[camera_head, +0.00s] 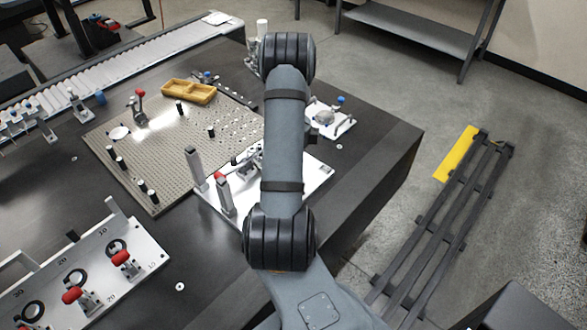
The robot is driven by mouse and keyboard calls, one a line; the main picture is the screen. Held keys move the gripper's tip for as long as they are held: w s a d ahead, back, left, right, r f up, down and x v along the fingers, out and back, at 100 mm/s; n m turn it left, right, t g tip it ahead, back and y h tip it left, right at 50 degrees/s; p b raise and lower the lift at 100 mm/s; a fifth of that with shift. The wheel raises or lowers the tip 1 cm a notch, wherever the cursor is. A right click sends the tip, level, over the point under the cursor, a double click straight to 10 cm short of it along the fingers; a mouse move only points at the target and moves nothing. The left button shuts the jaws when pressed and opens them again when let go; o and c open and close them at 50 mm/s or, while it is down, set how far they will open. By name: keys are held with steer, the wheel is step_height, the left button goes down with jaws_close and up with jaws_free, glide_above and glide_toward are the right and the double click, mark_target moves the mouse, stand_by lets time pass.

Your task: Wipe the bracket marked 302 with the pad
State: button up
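I cannot read the mark 302 on anything in the head view, so I cannot tell which part is that bracket. I cannot pick out the pad with certainty either; a small pale round disc (120,132) lies on the perforated plate. My arm runs up the middle of the head view and covers part of a white plate (236,212). On that plate stand a grey upright block (196,168) and a red-tipped upright piece (224,194), with small metal parts beside my arm. My gripper cannot be made out and seems hidden behind the arm.
The perforated plate (165,160) holds several black pins, a red-knobbed lever (140,104) and a yellow tray (188,92). A numbered panel (85,262) with red-handled clamps is at lower left. A roller conveyor (130,58) runs behind.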

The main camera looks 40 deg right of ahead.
steer(key=shift+s+a, duration=0.15)
steer(key=shift+a, duration=0.5)
steer(key=shift+d, duration=0.9)
steer(key=shift+w+d, duration=0.15)
steer(key=shift+d, duration=0.4)
steer(key=shift+w+d, duration=0.15)
steer(key=shift+d, duration=0.35)
